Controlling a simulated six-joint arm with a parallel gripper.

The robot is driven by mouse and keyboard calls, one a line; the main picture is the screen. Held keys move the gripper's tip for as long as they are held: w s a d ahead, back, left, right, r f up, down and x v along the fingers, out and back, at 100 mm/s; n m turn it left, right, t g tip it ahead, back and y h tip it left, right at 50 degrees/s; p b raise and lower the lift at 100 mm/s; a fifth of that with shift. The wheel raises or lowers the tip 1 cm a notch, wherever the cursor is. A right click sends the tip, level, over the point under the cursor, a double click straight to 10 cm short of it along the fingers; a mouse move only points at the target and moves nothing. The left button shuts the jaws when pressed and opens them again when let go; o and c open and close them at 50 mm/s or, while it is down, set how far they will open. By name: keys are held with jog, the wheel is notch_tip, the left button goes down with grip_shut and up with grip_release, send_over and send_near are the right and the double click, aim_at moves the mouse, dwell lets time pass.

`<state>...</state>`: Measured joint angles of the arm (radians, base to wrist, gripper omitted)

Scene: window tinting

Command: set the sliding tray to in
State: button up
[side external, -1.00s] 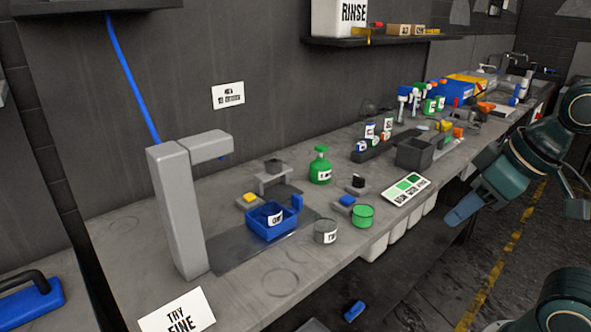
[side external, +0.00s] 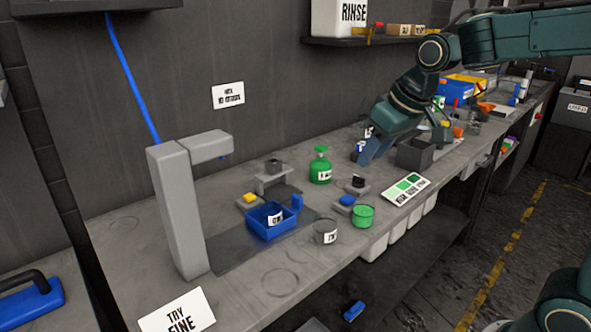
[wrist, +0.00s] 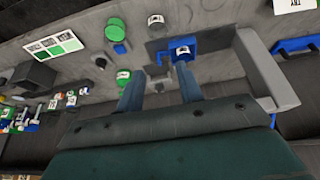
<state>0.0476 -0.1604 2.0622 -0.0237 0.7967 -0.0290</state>
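The sliding tray is a small blue open box (side external: 285,229) with a white label whose lettering is hard to read. It sits on a dark flat track (side external: 232,250) on the bench, with a blue upright tab (side external: 297,202) at its back right. The tray also shows in the wrist view (wrist: 174,56), beyond my fingers. My gripper (side external: 367,156) is over the bench, well to the right of the tray and apart from it. In the wrist view, the two blue fingers of my gripper (wrist: 160,90) are spread with nothing between them.
A grey tap-like post (side external: 176,210) stands left of the tray. A grey stand (side external: 275,180), a green bottle (side external: 320,168), a grey cup (side external: 325,236) and a green can (side external: 363,216) are around it. A grey bin (side external: 413,155) is near my gripper. The front left bench is mostly clear.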

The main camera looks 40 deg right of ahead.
jog(key=w+d+f, duration=0.2)
jog(key=w+f, duration=0.2)
jog(key=w, duration=0.7)
send_near(297, 196)
jog(key=v, duration=0.3)
jog(key=shift+w+r, duration=0.2)
jog(key=shift+r, duration=0.15)
jog(key=shift+f+g, duration=0.15)
jog(key=shift+g, duration=0.15)
jog(key=x, duration=1.3)
jog(key=shift+w+f, duration=0.15)
jog(key=shift+c, duration=0.3)
grip_shut()
